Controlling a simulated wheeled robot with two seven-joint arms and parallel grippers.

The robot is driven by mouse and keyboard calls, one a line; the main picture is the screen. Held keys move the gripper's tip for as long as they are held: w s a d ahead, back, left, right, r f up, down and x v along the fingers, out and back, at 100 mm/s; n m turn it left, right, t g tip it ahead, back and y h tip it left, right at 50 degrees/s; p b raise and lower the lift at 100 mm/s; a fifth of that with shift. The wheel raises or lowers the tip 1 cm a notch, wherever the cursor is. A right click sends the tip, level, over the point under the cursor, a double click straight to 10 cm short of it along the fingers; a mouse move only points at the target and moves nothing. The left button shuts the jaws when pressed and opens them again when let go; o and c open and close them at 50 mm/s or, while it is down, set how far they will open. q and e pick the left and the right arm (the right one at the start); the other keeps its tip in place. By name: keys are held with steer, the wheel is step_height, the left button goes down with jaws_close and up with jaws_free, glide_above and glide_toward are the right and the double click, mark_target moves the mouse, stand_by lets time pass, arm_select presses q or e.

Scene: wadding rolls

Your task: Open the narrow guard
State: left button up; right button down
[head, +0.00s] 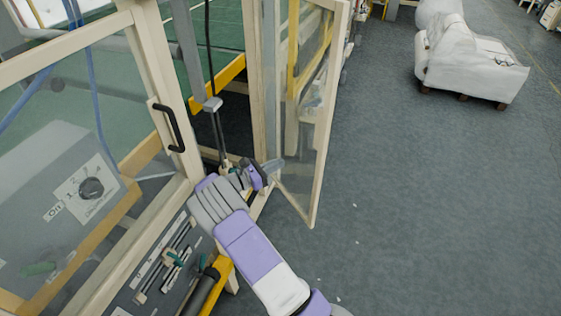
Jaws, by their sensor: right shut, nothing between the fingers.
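The narrow guard (321,140) is a tall cream-framed door with a clear pane. In the head view it stands swung out from the machine, with a dark gap beside it on the left. My right gripper (272,172) is shut and empty. It appears at the guard's lower left, by the opening; whether it touches the pane or frame I cannot tell. My right arm reaches up to it from the bottom of the view. My left gripper is not in view.
A wider clear guard with a black handle (168,128) stands at the left, with a grey control box (60,185) behind its pane. White wrapped rolls (468,62) lie at the back right. The grey floor on the right is mostly free.

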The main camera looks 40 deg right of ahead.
mark_target(313, 149)
steer(key=b+x, duration=0.2)
steer(key=x, duration=0.9)
steer(key=shift+s+d, duration=0.1)
steer(key=shift+d, duration=0.35)
steer(key=shift+s+d, duration=0.1)
steer(key=shift+d, duration=0.05)
steer(key=shift+s+d, duration=0.1)
steer(key=shift+d, duration=0.2)
steer(key=s+d+n+t+b, duration=0.1)
steer(key=d+n+t+b, duration=0.3)
steer(key=d, duration=1.7)
steer(key=shift+s+n+t+b, duration=0.3)
steer(key=shift+t+b, duration=0.65)
steer(key=shift+t, duration=0.65)
steer(key=shift+d, duration=0.1)
